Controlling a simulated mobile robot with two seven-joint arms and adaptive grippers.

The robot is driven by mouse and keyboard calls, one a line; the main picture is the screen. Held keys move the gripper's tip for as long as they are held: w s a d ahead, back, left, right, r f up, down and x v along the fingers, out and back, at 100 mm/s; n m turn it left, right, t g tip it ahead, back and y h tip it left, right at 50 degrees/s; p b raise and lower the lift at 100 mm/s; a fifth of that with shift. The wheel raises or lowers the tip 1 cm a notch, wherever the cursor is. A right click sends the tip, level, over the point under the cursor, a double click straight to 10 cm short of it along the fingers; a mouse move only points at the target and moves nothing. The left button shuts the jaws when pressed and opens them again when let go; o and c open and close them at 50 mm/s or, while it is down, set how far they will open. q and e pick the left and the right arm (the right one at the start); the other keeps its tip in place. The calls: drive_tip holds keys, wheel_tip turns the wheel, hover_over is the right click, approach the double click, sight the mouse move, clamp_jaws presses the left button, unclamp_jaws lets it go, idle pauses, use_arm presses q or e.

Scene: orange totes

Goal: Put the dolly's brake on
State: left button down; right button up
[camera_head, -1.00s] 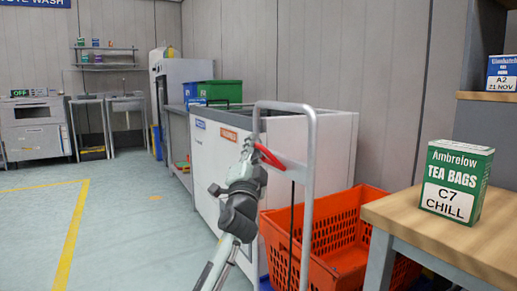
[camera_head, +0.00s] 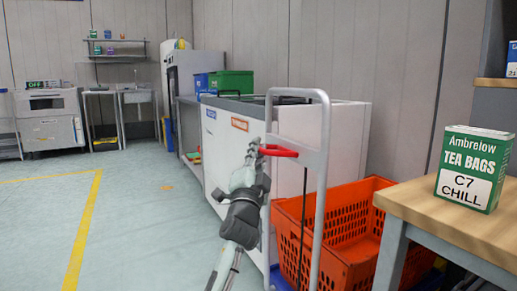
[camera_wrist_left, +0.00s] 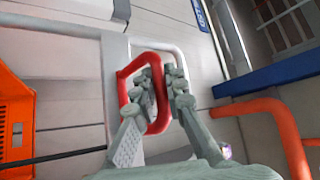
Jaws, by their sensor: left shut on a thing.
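The dolly shows by its grey tubular push handle (camera_head: 321,190), which stands upright in the head view. A red loop-shaped brake lever (camera_head: 281,151) sits on the handle frame and lies nearly level. My left gripper (camera_head: 256,149) is at the lever's left end. In the left wrist view my left gripper (camera_wrist_left: 163,88) is shut on one side of the red lever (camera_wrist_left: 124,92), with its fingers through and around the loop. The dolly's wheels are hidden. My right gripper is not in view.
An orange tote (camera_head: 345,248) stands behind the handle. A wooden table (camera_head: 440,222) with a green tea box (camera_head: 474,168) is at the right. A white chest unit (camera_head: 237,150) runs behind my left arm. Open floor (camera_head: 125,225) lies to the left.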

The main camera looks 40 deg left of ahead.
use_arm(q)
drive_tip(key=shift+w+f, duration=0.1)
drive_tip(key=shift+f, duration=0.1)
drive_tip(key=c, duration=1.6)
unclamp_jaws()
drive_tip(key=shift+o, duration=0.2)
drive_tip(key=shift+r, duration=0.1)
drive_tip(key=v, duration=0.7)
drive_tip(key=shift+s+d, duration=0.15)
drive_tip(key=shift+s, duration=0.05)
